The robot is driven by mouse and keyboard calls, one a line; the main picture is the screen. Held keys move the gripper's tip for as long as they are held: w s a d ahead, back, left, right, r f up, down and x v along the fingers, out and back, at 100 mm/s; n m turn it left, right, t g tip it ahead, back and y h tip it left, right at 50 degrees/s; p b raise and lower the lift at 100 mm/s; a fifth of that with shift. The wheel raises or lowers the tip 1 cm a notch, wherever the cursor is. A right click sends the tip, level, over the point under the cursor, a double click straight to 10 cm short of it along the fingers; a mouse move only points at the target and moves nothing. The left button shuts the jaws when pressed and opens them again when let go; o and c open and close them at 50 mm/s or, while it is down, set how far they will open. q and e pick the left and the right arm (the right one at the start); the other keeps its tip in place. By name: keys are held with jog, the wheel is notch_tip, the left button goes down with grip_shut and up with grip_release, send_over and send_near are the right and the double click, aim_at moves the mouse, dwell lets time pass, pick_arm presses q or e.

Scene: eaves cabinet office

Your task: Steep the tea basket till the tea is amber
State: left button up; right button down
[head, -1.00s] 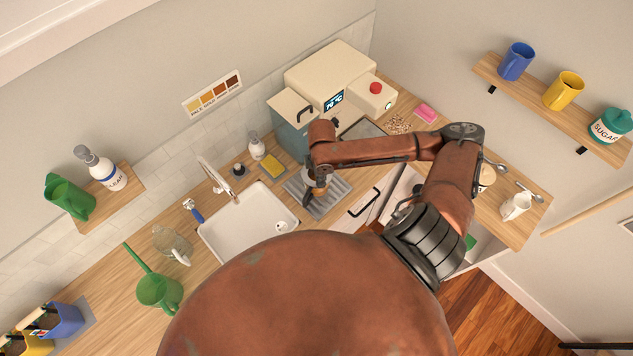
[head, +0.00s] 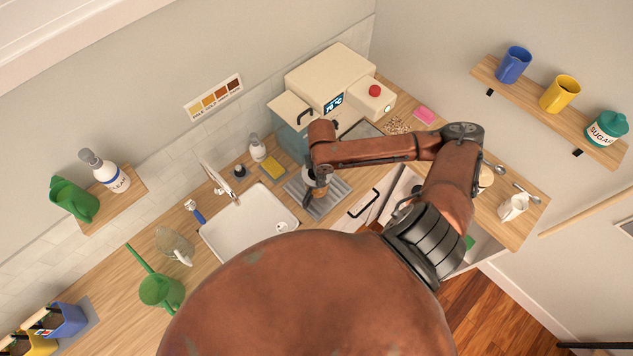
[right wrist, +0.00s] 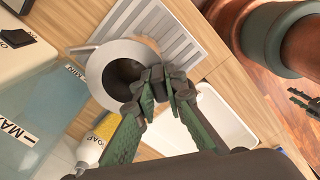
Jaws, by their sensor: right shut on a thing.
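My right gripper (head: 313,194) points down over the ribbed drainer (head: 335,205) beside the sink. In the right wrist view its green fingers (right wrist: 158,90) are shut at the rim of a round pale grey vessel (right wrist: 97,72) with a dark inside. The fingertips hide the exact grip. I cannot tell whether this vessel is the tea basket or a cup with the basket in it, nor the colour of any tea. A wall chart (head: 213,98) has swatches from yellow to dark brown.
The white sink (head: 240,225) lies left of the drainer. A blue-grey tank (head: 290,118) and a cream machine (head: 330,75) with a lit display stand behind. A white jug (head: 513,207) stands at the right.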

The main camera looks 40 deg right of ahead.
jog(key=shift+r+p, duration=0.55)
jog(key=shift+r, duration=0.15)
jog(key=shift+r+p, duration=0.55)
jog(key=shift+r, duration=1.8)
jog(key=s+a, duration=0.8)
jog(key=s, duration=0.2)
jog(key=shift+a, duration=0.2)
jog(key=shift+w+f, duration=0.1)
